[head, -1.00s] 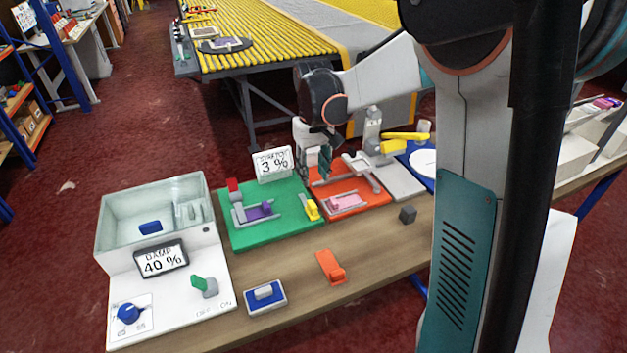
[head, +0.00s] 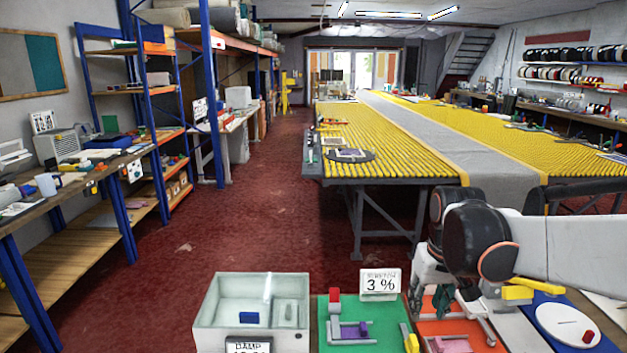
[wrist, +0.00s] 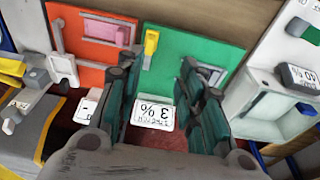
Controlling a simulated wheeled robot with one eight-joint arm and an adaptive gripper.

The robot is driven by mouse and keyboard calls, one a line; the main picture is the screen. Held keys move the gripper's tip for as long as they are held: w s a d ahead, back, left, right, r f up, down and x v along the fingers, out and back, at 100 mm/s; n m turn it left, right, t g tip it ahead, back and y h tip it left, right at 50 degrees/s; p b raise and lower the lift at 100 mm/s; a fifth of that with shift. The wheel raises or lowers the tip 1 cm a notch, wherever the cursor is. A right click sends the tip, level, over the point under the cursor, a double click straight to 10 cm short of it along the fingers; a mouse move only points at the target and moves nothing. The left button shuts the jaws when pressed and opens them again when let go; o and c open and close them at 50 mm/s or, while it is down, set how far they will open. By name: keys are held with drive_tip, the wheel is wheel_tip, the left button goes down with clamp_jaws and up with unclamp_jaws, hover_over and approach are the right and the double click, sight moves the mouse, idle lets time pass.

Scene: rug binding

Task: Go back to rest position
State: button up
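My gripper (wrist: 160,68) is open and empty in the wrist view, its two dark green fingers apart above the back of the workbench.
A yellow-slatted table (head: 385,140) lies behind. Blue shelving (head: 130,215) lines the left wall. Red floor (head: 265,220) is clear between.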

drive_tip(key=s+a+r+t, duration=0.1)
drive_tip(key=s+a+t, duration=0.1)
drive_tip(key=s, duration=0.6)
drive_tip(key=s+a+t, duration=0.2)
drive_tip(key=s+t, duration=0.1)
drive_tip(key=s, duration=0.5)
drive_tip(key=shift+s+r, duration=0.3)
drive_tip(key=shift+r, duration=0.1)
